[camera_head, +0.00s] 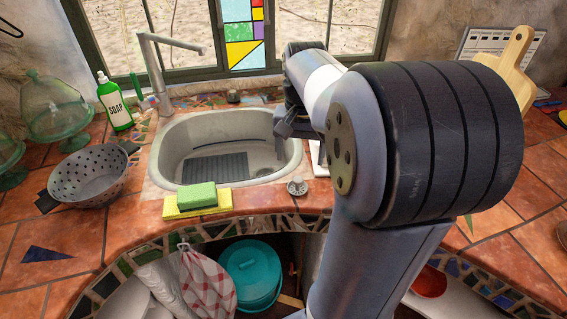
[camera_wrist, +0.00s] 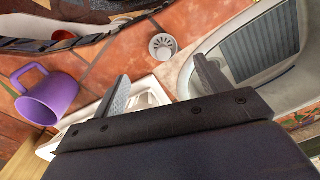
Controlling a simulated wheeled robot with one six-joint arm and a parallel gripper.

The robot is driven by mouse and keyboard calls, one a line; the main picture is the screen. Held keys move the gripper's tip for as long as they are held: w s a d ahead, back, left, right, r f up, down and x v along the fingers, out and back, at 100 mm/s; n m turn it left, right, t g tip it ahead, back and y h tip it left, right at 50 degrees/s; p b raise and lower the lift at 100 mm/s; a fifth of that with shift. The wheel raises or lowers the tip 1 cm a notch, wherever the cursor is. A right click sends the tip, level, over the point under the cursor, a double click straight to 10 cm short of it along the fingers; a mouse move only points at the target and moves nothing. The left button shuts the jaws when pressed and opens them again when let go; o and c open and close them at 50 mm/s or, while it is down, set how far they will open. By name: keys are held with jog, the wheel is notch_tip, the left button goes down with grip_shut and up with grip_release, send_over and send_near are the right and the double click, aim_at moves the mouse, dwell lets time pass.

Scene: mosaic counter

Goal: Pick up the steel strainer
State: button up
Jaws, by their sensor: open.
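A small round steel strainer (camera_head: 297,186) with a knob lies on the terracotta counter, just right of the sink's front edge. In the wrist view the steel strainer (camera_wrist: 163,47) shows beyond my fingertips, roughly midway between them. My gripper (camera_wrist: 163,84) is open, with nothing between its fingers. In the head view my gripper (camera_head: 283,128) hangs over the right side of the sink, above and behind the strainer, apart from it. My arm hides much of the counter to the right.
The sink (camera_head: 262,166) holds a dark ribbed mat. A green-and-yellow sponge (camera_head: 197,196) sits at its front rim. A perforated colander (camera_head: 88,176) and a soap bottle (camera_head: 114,103) stand left. A purple mug (camera_wrist: 48,98) and a white tray (camera_wrist: 150,92) are near my gripper.

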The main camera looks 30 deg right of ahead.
aim_at(298, 178)
jog(key=shift+w+d+f, duration=0.25)
jog(key=shift+w+f, duration=0.2)
jog(key=shift+w, duration=0.15)
notch_tip(298, 178, down, 4)
jog(key=shift+f, duration=2.9)
jog(key=shift+c, duration=0.4)
jog(key=c, duration=1)
